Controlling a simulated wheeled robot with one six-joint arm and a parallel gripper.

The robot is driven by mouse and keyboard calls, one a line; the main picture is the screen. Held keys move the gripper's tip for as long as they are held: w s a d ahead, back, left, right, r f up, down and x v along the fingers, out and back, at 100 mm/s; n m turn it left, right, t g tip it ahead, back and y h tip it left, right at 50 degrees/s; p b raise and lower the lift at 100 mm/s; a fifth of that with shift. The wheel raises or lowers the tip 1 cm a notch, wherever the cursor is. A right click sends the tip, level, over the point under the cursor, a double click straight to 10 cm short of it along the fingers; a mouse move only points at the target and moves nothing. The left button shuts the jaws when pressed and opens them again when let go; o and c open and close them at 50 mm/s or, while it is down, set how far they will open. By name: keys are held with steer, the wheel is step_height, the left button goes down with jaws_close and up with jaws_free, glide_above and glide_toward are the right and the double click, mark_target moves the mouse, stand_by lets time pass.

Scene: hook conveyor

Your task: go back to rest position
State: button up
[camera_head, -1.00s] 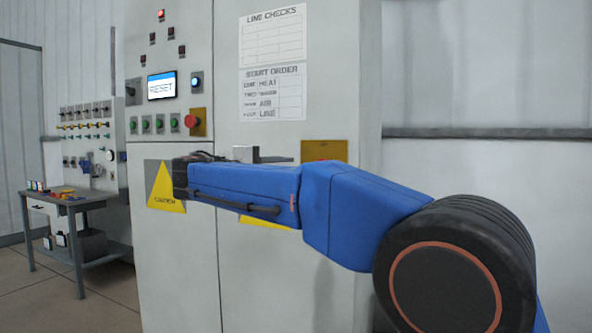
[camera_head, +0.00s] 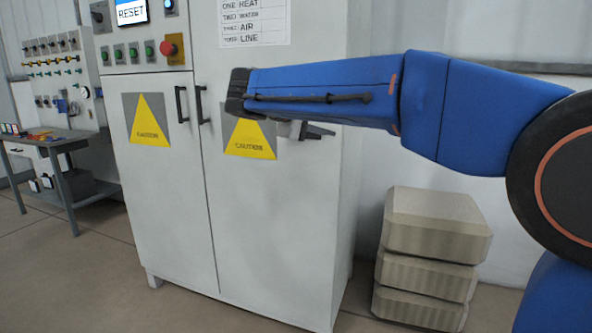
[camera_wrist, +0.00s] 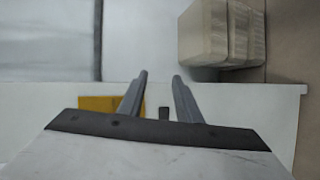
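My gripper (camera_wrist: 160,76) shows in the wrist view with its two grey fingers apart and nothing between them. In the head view my gripper (camera_head: 316,132) is mostly hidden behind my blue arm, and only a grey and dark part shows below it. It is in front of the tall white cabinet (camera_head: 175,230), near the right yellow caution sign (camera_head: 250,141). I cannot tell its distance from the cabinet.
A stack of beige boxes (camera_head: 432,240) stands on the floor right of the cabinet; boxes also show in the wrist view (camera_wrist: 222,32). A grey table (camera_head: 60,145) stands at the left. The cabinet has a red button (camera_head: 168,48) and dark handles (camera_head: 201,105). Floor in front is clear.

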steer(key=s+d+f+m+g+y, duration=0.1)
steer(key=s+d+f+g+y, duration=0.1)
steer(key=s+d+f, duration=0.7)
steer(key=s+d+f+m+g+y, duration=0.25)
steer(key=s+d+f, duration=0.4)
steer(key=d, duration=0.35)
steer(key=s+d+f+m+y, duration=0.2)
steer(key=s+f+m+y, duration=0.3)
steer(key=s+f, duration=1.4)
steer(key=s+y, duration=0.1)
steer(key=s, duration=0.2)
steer(key=shift+s+d+g, duration=0.2)
steer(key=shift+s+g, duration=0.1)
steer(key=shift+g, duration=0.05)
steer(key=shift+m, duration=0.25)
